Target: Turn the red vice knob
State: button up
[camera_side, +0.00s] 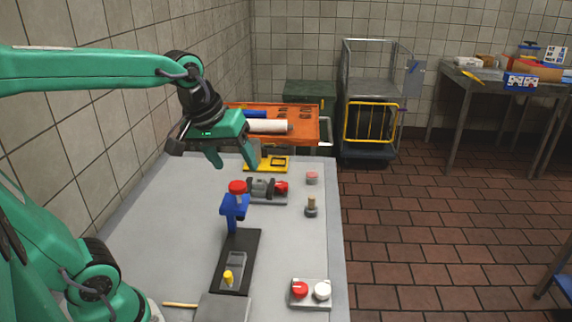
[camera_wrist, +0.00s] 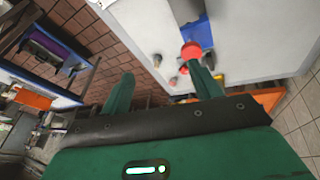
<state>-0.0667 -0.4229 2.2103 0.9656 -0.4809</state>
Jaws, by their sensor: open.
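A small grey vice (camera_side: 262,188) with a red knob (camera_side: 282,187) on its right end sits on the bench. A blue stand (camera_side: 234,207) with a round red top (camera_side: 237,187) stands just left of it. In the wrist view, the blue part (camera_wrist: 198,34) and a red round top (camera_wrist: 190,51) show beyond the right finger, which hides part of what lies behind it. My gripper (camera_side: 235,163) is open and empty, above the bench near the blue stand and vice. Its fingers also show in the wrist view (camera_wrist: 162,82).
A grey peg (camera_side: 311,208) and a pinkish round piece (camera_side: 312,178) stand right of the vice. A plate (camera_side: 309,304) with red and white buttons is at the front. A yellow tray (camera_side: 275,164) and orange table (camera_side: 305,121) are behind. The left bench area is clear.

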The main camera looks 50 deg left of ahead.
jog(key=w+a+n+g, duration=0.1)
jog(key=w+a+n, duration=0.2)
jog(key=w+n, duration=0.45)
jog(key=n+g, duration=0.3)
jog(key=n, duration=1.3)
send_over(282, 184)
jog(key=f, duration=1.6)
jog(key=shift+d+f, duration=0.1)
jog(key=shift+d, duration=0.1)
jog(key=shift+w+a+f, duration=0.15)
jog(key=shift+a+f, duration=0.1)
jog(key=shift+f, duration=0.15)
jog(key=shift+f, duration=0.1)
jog(key=shift+f, duration=3.8)
